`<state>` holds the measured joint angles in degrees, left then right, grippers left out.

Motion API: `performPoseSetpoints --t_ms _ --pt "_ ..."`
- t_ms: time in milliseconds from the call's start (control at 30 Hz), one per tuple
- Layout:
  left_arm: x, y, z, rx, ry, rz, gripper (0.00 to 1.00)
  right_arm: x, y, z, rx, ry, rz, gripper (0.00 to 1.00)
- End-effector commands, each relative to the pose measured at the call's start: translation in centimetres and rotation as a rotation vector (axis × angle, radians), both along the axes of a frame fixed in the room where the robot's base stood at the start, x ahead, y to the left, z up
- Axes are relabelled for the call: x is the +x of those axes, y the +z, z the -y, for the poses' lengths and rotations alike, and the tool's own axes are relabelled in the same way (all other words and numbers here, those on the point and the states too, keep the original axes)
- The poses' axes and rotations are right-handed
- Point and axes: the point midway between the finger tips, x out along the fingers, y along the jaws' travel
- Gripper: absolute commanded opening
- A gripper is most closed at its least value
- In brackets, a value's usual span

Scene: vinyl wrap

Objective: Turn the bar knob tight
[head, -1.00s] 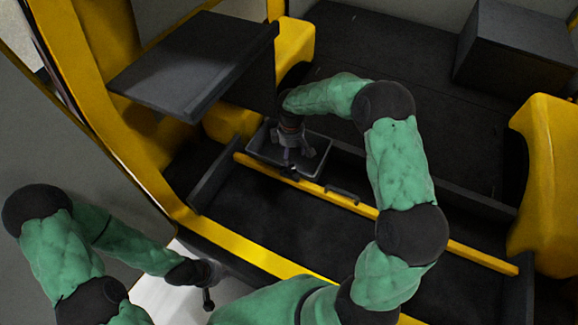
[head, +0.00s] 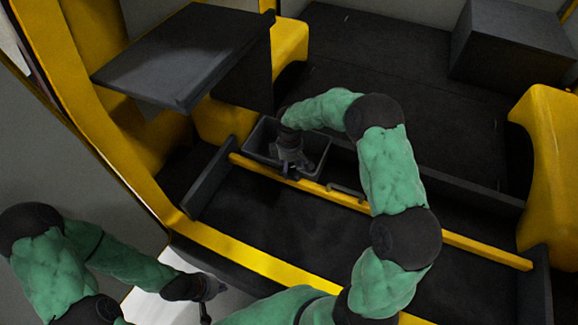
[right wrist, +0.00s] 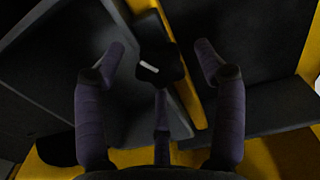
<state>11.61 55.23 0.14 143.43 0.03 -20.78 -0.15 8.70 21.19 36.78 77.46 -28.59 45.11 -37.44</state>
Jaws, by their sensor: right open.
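The knob (right wrist: 160,65) is a dark block with a small white mark, beside the yellow bar in the right wrist view. My right gripper (right wrist: 158,55) is open, with a finger on each side of the knob and a third finger below it; I see no clear contact. In the head view my right gripper (head: 290,168) points down at the yellow bar (head: 430,235), beside the grey tray, and mostly hides the knob. My left gripper (head: 212,290) is at the lower left, away from the knob; its fingers are too small to read.
An open grey tray (head: 318,150) lies just behind the bar. A dark raised panel (head: 185,55) stands at the upper left and a dark box (head: 515,45) at the upper right. A grey handle (head: 347,191) sits on the bar. Dark floor (head: 290,215) in front is clear.

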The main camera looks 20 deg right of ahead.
Motion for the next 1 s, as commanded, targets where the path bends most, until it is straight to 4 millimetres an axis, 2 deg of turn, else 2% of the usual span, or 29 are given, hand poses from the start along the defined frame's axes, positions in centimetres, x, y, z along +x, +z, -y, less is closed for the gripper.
performPoseSetpoints --t_ms 33,233,667,1000 --pt "0.01 0.03 0.0 0.0 0.0 0.0 0.0 0.0 0.03 0.0 0.0 0.0 0.0 0.7" --pt "0.01 0.02 0.0 0.0 0.0 0.0 0.0 0.0 0.03 -0.01 0.0 0.0 0.0 0.14" --pt "0.0 0.21 0.0 0.0 0.0 0.0 0.0 -0.03 0.01 -0.04 0.001 -0.058 -0.001 0.14" --pt "0.0 0.82 0.0 0.0 0.0 0.0 0.0 -0.08 -0.02 -0.07 0.001 -0.307 -0.002 0.14"
